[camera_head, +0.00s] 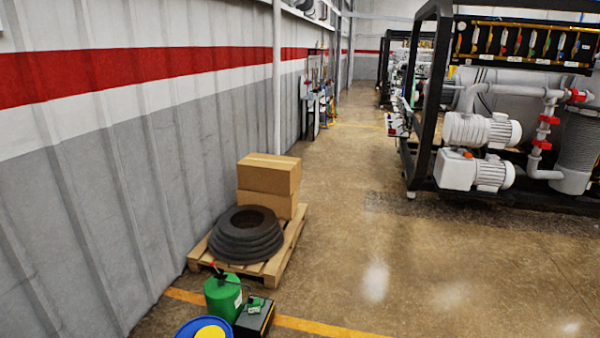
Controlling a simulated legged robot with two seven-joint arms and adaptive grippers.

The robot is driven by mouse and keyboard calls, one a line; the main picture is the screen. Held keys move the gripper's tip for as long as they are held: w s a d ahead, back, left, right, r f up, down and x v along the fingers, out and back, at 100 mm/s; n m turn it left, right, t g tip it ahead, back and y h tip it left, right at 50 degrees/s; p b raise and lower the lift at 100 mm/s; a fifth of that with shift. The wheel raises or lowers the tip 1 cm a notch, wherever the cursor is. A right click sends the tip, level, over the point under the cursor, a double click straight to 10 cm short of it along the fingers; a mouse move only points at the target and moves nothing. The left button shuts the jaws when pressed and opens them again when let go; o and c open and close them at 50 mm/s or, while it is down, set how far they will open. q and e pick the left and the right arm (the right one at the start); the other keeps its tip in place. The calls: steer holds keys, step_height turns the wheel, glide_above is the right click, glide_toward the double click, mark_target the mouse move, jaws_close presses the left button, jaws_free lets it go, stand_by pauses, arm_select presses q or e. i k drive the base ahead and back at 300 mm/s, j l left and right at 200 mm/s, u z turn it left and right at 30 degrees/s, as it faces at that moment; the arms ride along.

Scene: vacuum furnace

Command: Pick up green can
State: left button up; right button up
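A green can (222,297) stands upright on the floor at the lower middle-left, near the grey wall. It has a red part at its top and a pale label on its right side. A black box (255,317) with a green item on top sits right beside it. A thin dark hose or cable runs from the can's top toward the box. Neither of my grippers is in view.
A blue drum with a yellow top (206,331) is cut off at the bottom edge. A wooden pallet (284,258) behind the can holds black rings (246,240) and cardboard boxes (268,174). A black-framed machine (424,110) stands right. The middle floor is clear.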

mark_target(254, 306)
steer(key=i+l+z, duration=0.1)
steer(key=i+l, duration=0.15)
steer(key=i, duration=0.45)
steer(key=i+l+z, duration=0.15)
steer(key=i, duration=0.5)
steer(key=i+l+z, duration=0.1)
steer(key=i, duration=0.6)
